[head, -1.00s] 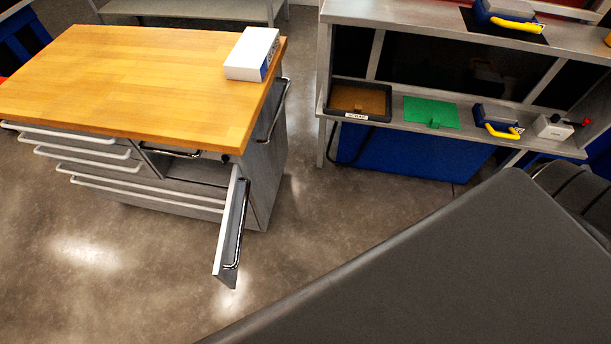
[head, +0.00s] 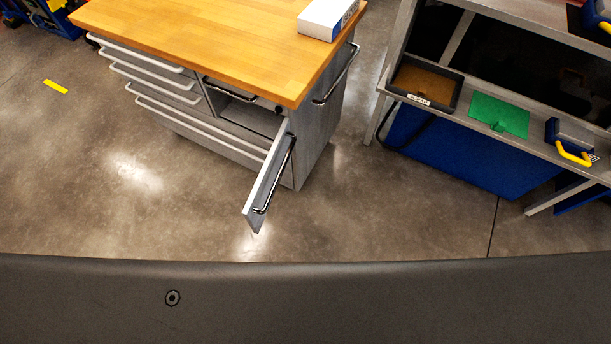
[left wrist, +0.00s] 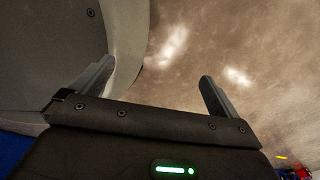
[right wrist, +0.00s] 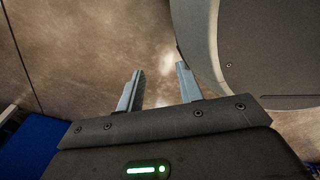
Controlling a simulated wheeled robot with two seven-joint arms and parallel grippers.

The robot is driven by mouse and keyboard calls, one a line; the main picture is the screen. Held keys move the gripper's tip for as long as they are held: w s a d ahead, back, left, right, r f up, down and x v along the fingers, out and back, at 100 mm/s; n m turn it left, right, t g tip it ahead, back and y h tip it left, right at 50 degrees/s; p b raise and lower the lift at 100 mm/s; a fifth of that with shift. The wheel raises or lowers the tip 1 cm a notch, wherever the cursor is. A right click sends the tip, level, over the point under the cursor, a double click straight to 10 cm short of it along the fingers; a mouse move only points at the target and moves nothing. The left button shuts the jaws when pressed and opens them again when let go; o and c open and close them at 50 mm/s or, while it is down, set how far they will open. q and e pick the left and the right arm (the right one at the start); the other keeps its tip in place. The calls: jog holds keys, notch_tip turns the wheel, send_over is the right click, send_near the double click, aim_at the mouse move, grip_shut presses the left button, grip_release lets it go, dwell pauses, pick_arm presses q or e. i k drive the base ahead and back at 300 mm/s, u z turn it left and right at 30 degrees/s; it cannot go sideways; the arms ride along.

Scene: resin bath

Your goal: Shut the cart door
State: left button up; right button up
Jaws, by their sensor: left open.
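The cart (head: 315,150) has a wooden top and grey sides and stands ahead of me in the head view. Its door (head: 268,185) hangs wide open at the front right corner, sticking out toward me, with a dark bar handle (head: 276,175) on its face. The compartment (head: 245,113) behind it is partly visible. My left gripper (left wrist: 158,85) is open and empty over bare floor in the left wrist view. My right gripper (right wrist: 158,88) has its fingers apart with nothing between them in the right wrist view. Neither gripper shows in the head view; both are away from the door.
A white box (head: 325,18) lies on the cart top. Several drawers with pale handles (head: 150,82) are left of the compartment. A grey bench (head: 470,105) with a brown tray (head: 427,82) and green plate (head: 499,114) stands at right. The floor (head: 180,200) before the cart is clear.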

aim_at(258, 204)
jog(key=z, duration=1.1)
jog(key=k, duration=1.2)
jog(key=u, duration=1.2)
jog(key=i, duration=0.5)
jog(key=u, duration=0.05)
